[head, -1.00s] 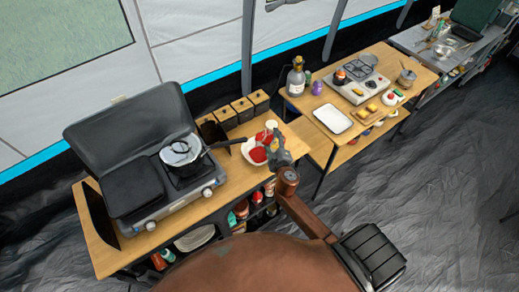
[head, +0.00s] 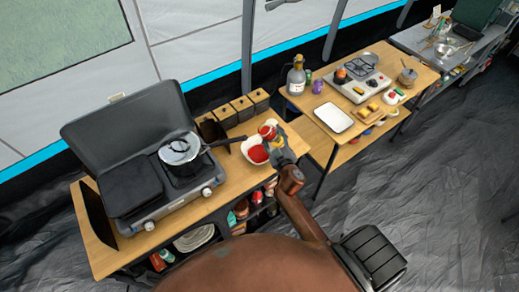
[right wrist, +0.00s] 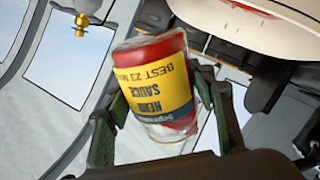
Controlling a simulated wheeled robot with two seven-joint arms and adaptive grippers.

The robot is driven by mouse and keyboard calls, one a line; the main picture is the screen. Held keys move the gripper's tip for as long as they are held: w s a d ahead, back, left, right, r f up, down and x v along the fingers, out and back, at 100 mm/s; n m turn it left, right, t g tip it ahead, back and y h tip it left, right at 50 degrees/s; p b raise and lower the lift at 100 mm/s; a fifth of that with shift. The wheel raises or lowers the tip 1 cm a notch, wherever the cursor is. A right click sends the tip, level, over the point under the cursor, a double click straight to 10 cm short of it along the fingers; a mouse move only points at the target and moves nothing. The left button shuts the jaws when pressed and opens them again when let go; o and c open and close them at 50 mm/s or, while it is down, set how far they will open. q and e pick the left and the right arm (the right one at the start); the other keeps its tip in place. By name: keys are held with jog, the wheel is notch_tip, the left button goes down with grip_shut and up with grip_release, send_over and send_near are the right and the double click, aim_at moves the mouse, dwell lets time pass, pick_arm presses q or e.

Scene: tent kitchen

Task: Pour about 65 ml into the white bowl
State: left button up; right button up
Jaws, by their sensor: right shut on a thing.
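The white bowl (head: 246,146) stands at the right end of the stove table in the head view. Red sauce (head: 258,154) lies in it. My right gripper (head: 276,143) is shut around a glass jar (head: 268,132) with red content, held over the bowl's right side. The right wrist view shows the jar (right wrist: 158,88) between the fingers, its yellow sauce label upside down in the picture. A pale curved surface with red marks, apparently the bowl (right wrist: 283,75), is at that view's top right. The level left in the jar is hard to read. My left gripper is out of view.
A stove with a pot (head: 180,150) is left of the bowl, its handle reaching toward it. A second table to the right holds a white tray (head: 333,117), a bottle (head: 297,76) and a burner.

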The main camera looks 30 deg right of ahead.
aim_at(281, 140)
dwell(0.8)
jog(key=shift+s+d+f+m+b, duration=0.1)
jog(key=shift+s+d+m+b, duration=0.05)
jog(key=shift+d+m+b, duration=0.15)
jog(key=shift+s+d+f+m+t+b, duration=0.1)
jog(key=shift+s+d+m+t+b, duration=0.4)
jog(key=shift+m, duration=0.4)
jog(key=shift+s+d+m+y, duration=0.1)
jog(key=shift+d+m+y, duration=0.3)
jog(key=shift+m, duration=0.3)
jog(key=shift+d, duration=0.1)
